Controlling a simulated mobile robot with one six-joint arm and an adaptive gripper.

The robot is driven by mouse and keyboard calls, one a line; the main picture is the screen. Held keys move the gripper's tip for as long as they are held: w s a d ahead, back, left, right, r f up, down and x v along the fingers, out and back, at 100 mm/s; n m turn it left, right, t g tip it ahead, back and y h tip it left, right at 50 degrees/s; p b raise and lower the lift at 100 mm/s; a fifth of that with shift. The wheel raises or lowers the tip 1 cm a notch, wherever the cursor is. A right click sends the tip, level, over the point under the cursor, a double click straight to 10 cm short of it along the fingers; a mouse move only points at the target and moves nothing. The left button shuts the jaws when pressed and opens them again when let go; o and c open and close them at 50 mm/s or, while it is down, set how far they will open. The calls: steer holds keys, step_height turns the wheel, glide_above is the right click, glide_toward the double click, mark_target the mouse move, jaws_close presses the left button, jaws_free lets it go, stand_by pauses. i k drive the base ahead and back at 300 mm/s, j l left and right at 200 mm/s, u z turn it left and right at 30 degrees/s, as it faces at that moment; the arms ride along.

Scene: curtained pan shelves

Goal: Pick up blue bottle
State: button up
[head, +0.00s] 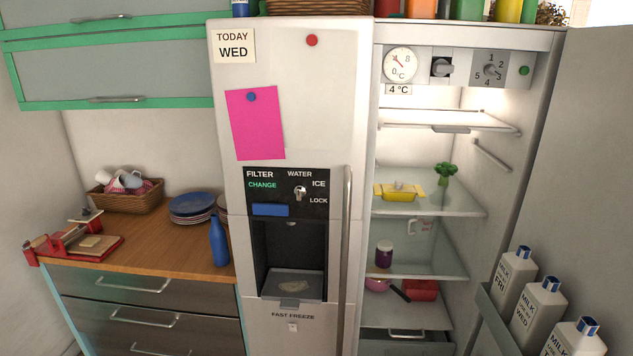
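A blue bottle (219,242) stands upright on the wooden counter (160,251), close to the left side of the fridge. It is slim, with a narrower neck and cap. My gripper does not show in the head view.
Blue plates (194,204) are stacked behind the bottle. A wicker basket (127,200) with cups and a red slicer-like tool (70,240) are further left. The fridge (290,130) stands at the right, its right door (580,170) open with milk bottles (538,305) in it. The counter's front middle is clear.

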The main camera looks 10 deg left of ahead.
mark_target(216, 233)
steer(key=i+j+z, duration=0.1)
steer(key=i+j, duration=0.15)
steer(key=j, duration=0.4)
steer(key=i+j+z, duration=0.1)
steer(key=j, duration=0.55)
steer(key=i+j+z, duration=0.1)
steer(key=i+j, duration=0.15)
steer(key=j, duration=0.45)
steer(key=i+j+z, duration=0.1)
steer(key=j, duration=0.55)
steer(key=i+j+z, duration=0.1)
steer(key=j, duration=0.65)
steer(key=i+j+z, duration=0.1)
steer(key=j, duration=0.6)
steer(key=i+j+z, duration=0.1)
steer(key=j, duration=0.6)
steer(key=i+j, duration=0.1)
steer(key=j, duration=0.2)
steer(key=i+j, duration=0.1)
steer(key=j, duration=0.25)
steer(key=i+j, duration=0.1)
steer(key=j, duration=0.2)
